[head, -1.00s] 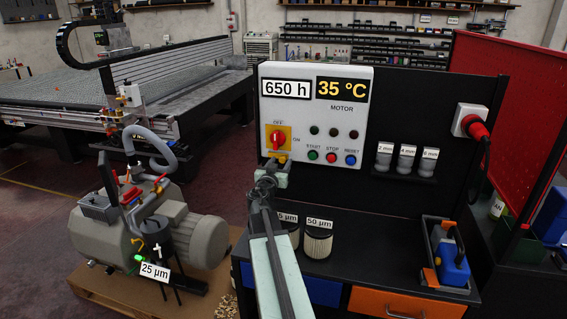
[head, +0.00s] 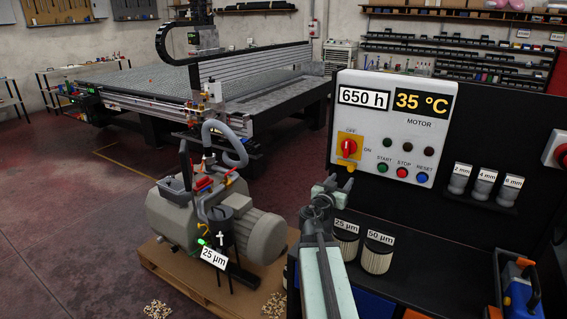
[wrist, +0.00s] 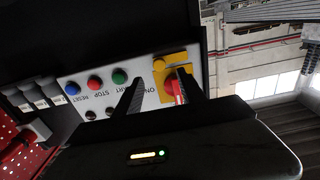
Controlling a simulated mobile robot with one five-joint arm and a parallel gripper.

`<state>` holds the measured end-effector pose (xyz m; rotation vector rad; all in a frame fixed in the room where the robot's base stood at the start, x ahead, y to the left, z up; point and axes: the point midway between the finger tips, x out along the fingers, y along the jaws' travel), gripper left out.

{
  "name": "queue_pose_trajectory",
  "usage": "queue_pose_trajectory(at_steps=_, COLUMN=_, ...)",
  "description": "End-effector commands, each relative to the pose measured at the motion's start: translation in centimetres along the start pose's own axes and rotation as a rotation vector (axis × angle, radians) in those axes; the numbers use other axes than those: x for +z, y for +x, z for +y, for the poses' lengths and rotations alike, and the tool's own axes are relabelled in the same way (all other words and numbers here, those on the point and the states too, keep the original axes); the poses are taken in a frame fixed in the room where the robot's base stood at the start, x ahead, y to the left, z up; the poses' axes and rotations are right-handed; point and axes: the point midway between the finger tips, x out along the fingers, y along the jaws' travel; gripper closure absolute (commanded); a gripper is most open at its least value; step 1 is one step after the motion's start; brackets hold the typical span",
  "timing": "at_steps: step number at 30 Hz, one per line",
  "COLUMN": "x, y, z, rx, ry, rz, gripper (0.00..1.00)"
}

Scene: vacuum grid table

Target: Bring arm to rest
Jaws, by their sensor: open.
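My gripper (head: 338,184) is open and empty in the head view, at the end of my pale green and grey arm, in front of the lower left of the white control box (head: 372,158). The wrist view shows its two dark fingers (wrist: 160,90) spread apart, with the box beyond them. The red rotary switch (head: 348,147) on its yellow plate sits just above the gripper in the head view. In the wrist view the switch (wrist: 176,88) appears near the right finger. I cannot tell of any contact.
Filter cartridges marked 25 µm (head: 345,243) and 50 µm (head: 378,254) stand on the dark bench beside my arm. A grey vacuum pump (head: 262,235) sits on a wooden pallet to the left. The big grid table (head: 130,82) is behind.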

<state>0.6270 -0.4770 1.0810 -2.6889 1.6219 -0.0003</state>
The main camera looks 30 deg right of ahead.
Motion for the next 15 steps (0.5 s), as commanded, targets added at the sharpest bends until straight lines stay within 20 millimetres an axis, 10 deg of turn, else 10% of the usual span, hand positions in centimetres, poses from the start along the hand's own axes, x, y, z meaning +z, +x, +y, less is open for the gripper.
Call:
queue_pose_trajectory(at_steps=5, x=-0.1, y=-0.5, z=-1.3, rx=-0.019, ry=0.0, rz=0.0, gripper=0.53)
queue_pose_trajectory(at_steps=15, x=2.3, y=-11.0, z=-16.3, rx=-0.202, ry=0.124, rz=-0.162, gripper=0.53)
